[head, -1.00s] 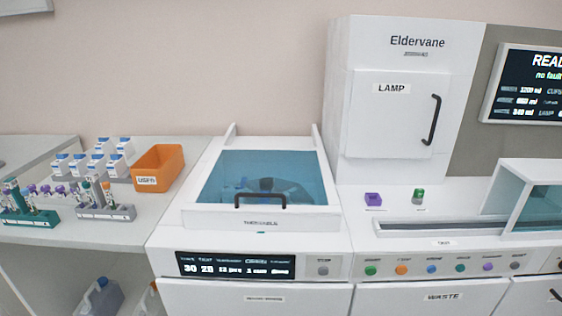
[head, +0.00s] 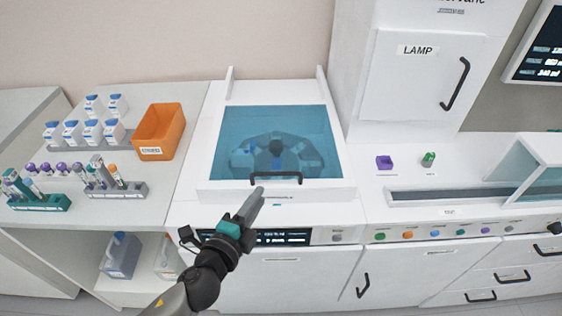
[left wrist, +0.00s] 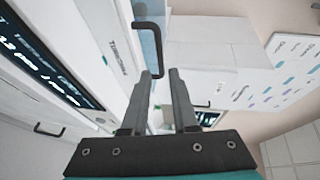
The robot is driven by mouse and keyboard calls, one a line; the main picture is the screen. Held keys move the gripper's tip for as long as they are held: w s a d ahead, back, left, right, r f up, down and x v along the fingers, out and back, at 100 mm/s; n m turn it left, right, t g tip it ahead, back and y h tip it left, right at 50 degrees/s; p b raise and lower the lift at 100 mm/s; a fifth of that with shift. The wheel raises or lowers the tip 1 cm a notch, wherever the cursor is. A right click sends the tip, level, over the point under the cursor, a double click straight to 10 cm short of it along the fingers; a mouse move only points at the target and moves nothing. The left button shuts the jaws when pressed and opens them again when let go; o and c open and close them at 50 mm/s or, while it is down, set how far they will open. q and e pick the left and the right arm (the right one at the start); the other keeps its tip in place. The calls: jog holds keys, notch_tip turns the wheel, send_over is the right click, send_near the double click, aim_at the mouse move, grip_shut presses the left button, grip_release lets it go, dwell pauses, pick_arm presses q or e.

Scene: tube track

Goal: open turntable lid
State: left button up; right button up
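The turntable lid (head: 315,189) is shut, a white frame with a blue see-through window. A round grey rotor shows dimly through it. Its dark handle (head: 276,178) runs along the front edge and also shows in the left wrist view (left wrist: 158,45). My left gripper (head: 259,191) is in front of the lid, with its tips just below and left of the handle's middle. In the left wrist view, the left gripper's two fingers (left wrist: 160,72) are apart with nothing held. The handle appears just beyond the tips; contact cannot be told. My right gripper is not in view.
An orange bin (head: 158,132), tube racks (head: 40,202) and blue-capped bottles (head: 92,130) stand on the left counter. The tall lamp cabinet (head: 425,75) rises at the right behind the turntable. A row of buttons (head: 434,233) and a slot lie to the right.

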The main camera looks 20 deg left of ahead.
aim_at(276, 173)
pick_arm(q)
jog(key=x, duration=1.3)
jog(key=shift+w, duration=0.4)
grip_shut()
jog(key=shift+f, duration=0.1)
dwell(0.8)
